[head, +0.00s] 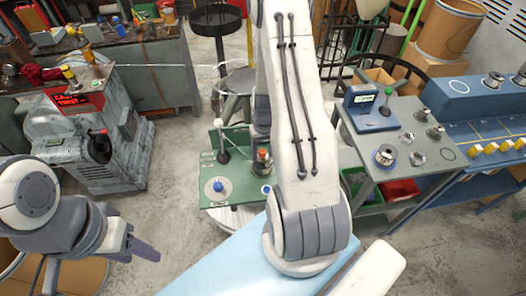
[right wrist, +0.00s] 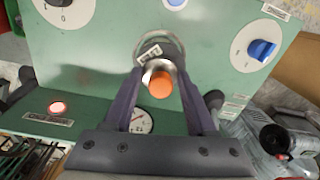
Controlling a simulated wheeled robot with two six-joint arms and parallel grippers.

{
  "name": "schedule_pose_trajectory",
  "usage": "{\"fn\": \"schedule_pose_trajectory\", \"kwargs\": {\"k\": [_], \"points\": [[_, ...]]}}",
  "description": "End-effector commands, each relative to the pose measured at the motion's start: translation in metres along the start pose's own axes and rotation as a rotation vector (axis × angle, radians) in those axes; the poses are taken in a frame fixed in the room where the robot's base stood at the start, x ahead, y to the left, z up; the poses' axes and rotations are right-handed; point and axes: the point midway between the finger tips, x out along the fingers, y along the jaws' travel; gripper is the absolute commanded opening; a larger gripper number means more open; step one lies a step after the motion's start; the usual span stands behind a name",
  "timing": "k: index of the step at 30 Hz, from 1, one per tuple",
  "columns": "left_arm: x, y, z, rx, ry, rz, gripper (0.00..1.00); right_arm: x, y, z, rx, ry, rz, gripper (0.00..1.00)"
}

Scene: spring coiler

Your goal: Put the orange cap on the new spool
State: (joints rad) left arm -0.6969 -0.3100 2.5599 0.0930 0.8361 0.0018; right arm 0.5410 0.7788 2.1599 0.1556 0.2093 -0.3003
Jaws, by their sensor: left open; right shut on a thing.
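The orange cap (right wrist: 159,86) shows in the right wrist view between the fingers of my right gripper (right wrist: 160,74), which is shut on it around a silvery part below the orange top. Behind it is a round metal spool (right wrist: 151,50) with a pale label, on the green machine panel (right wrist: 105,45). From this angle I cannot tell if the cap is seated on the spool. In the head view the orange top (head: 262,153) shows beside my right arm, which hides most of the right gripper. My left gripper (head: 148,251) is open and empty at the lower left, away from the machine.
The green panel bears a blue knob (right wrist: 262,50), a lit red button (right wrist: 57,107) and a gauge (right wrist: 141,121). A bench with metal parts (head: 410,140) stands to the right. A grey machine (head: 85,140) stands to the left, with bare floor between it and the green machine.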

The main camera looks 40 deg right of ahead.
Motion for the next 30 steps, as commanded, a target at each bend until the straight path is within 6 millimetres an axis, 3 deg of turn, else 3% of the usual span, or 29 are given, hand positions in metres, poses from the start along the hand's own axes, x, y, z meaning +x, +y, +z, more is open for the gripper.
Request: {"fn": "schedule_pose_trajectory", "kwargs": {"k": [8,9,10,11,22,26,30], "points": [[0.009,-0.001,0.001,-0.001,0.0,0.0,0.5,0.01,0.0,0.0,0.0,0.0,0.0,0.0],[0.008,-0.001,0.0,-0.001,0.0,0.0,0.5,0.008,0.0,0.0,0.0,0.0,0.0,0.72],[0.007,-0.001,0.0,-0.001,0.0,0.0,0.5,0.008,0.0,0.0,0.0,0.0,0.0,0.84],[0.007,-0.001,0.0,-0.001,0.0,0.0,0.5,0.008,0.0,0.0,0.0,0.0,0.0,0.87],[0.003,0.0,0.0,-0.001,0.0,0.0,0.5,0.004,0.0,0.0,0.0,0.0,0.0,0.87],[-0.007,0.001,-0.001,0.0,0.0,0.0,0.5,-0.01,0.0,-0.001,0.0,0.002,0.0,0.87],[0.005,0.0,0.0,-0.001,0.0,0.0,0.5,-0.031,0.0,-0.002,-0.001,0.008,0.001,0.87]]}}
